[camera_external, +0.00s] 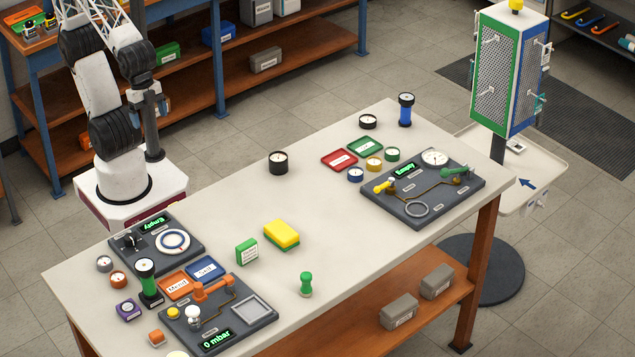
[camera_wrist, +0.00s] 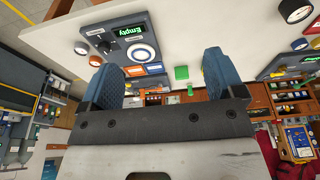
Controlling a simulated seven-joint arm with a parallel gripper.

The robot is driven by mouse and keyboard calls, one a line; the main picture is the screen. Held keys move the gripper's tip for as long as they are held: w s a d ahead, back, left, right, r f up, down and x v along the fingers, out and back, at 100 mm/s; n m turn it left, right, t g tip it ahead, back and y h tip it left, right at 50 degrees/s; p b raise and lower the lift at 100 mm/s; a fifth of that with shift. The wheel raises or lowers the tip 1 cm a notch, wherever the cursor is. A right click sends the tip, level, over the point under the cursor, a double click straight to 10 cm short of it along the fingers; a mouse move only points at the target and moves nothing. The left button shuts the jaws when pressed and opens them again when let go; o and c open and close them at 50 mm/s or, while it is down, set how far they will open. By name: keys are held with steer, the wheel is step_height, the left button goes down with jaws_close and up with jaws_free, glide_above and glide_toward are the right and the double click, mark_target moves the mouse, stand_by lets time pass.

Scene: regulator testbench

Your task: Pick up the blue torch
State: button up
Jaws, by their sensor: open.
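The blue torch (camera_external: 405,110) stands upright near the back right edge of the table in the external view. It has a blue body and a wider black head on top. I cannot make it out in the wrist view. My gripper (camera_wrist: 165,75) shows in the wrist view with its two blue padded fingers wide apart and nothing held between them. My arm stands beyond the table's left back edge, far from the torch. In the external view my gripper's fingers are not clear to see.
A black round gauge (camera_external: 368,121) stands just left of the torch. Red (camera_external: 339,160) and green (camera_external: 365,147) trays and a dark panel (camera_external: 423,190) lie nearer. Another black gauge (camera_external: 278,162) stands mid-table. A green torch (camera_external: 147,282) stands at left. The table (camera_external: 330,230) has clear middle space.

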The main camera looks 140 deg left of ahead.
steer(key=w+a+m+g+y, duration=0.1)
steer(key=w+a+m+y, duration=0.2)
steer(key=w+a, duration=0.8)
steer(key=w+a+m+y, duration=0.3)
steer(key=w+a+y, duration=0.1)
steer(key=a, duration=1.3)
steer(key=w+a+m+g+y, duration=0.1)
steer(key=w+a+m+y, duration=0.2)
steer(key=w+a, duration=0.8)
steer(key=m+y, duration=0.4)
steer(key=m, duration=0.6)
glide_toward(405, 97)
steer(key=a, duration=0.3)
steer(key=shift+s+f+t, duration=0.15)
steer(key=shift+f+t, duration=0.25)
steer(key=shift+x, duration=1.25)
steer(key=shift+x, duration=2.6)
